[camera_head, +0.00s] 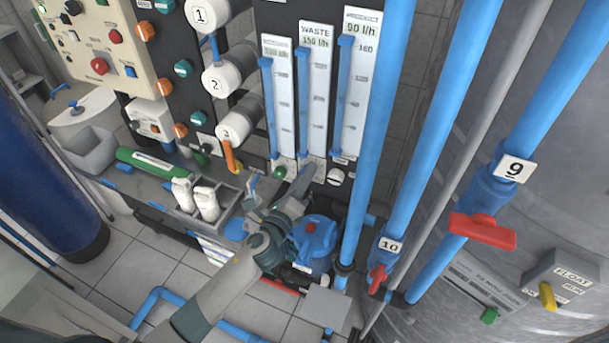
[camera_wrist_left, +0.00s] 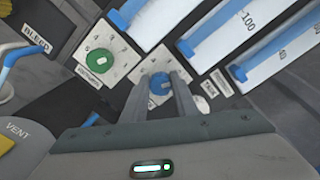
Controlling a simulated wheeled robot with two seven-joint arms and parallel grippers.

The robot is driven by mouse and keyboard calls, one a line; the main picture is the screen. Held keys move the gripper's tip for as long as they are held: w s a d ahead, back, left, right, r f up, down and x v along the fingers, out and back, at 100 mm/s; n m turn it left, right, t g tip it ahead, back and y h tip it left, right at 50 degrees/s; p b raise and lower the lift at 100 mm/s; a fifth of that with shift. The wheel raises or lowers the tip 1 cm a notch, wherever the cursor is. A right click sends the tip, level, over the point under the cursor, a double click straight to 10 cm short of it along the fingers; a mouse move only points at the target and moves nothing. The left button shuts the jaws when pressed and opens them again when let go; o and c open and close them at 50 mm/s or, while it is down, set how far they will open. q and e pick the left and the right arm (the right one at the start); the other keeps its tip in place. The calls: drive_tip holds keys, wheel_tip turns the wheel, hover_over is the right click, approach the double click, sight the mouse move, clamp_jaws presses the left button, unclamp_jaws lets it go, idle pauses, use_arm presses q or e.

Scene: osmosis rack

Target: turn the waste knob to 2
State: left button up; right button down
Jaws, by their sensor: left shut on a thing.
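The waste knob is the small blue knob (camera_wrist_left: 160,84) on a white dial plate (camera_wrist_left: 148,66) in the left wrist view. My left gripper (camera_wrist_left: 170,86) is shut on it, with one finger on each side. The dial's numbers and the knob's pointer are too small or covered to read. In the head view my left gripper (camera_head: 304,176) reaches the panel just below the middle meter (camera_head: 316,100), labelled WASTE, and hides the knob. My right gripper is in neither view.
A green knob (camera_wrist_left: 100,61) on its own dial plate sits left of the blue knob. A white-and-black knob (camera_head: 335,177) is to the right. A blue pipe (camera_head: 378,130) rises close on the right.

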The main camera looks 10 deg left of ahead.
use_arm(q)
drive_tip(key=o, duration=1.1)
drive_tip(key=shift+c, duration=0.2)
drive_tip(key=shift+s, duration=0.15)
drive_tip(key=s+a+b, duration=0.3)
drive_tip(key=s+b, duration=0.2)
drive_tip(key=s, duration=1.1)
drive_tip(key=shift+s+a, duration=0.15)
drive_tip(key=shift+s, duration=0.25)
drive_tip(key=shift+f, duration=0.1)
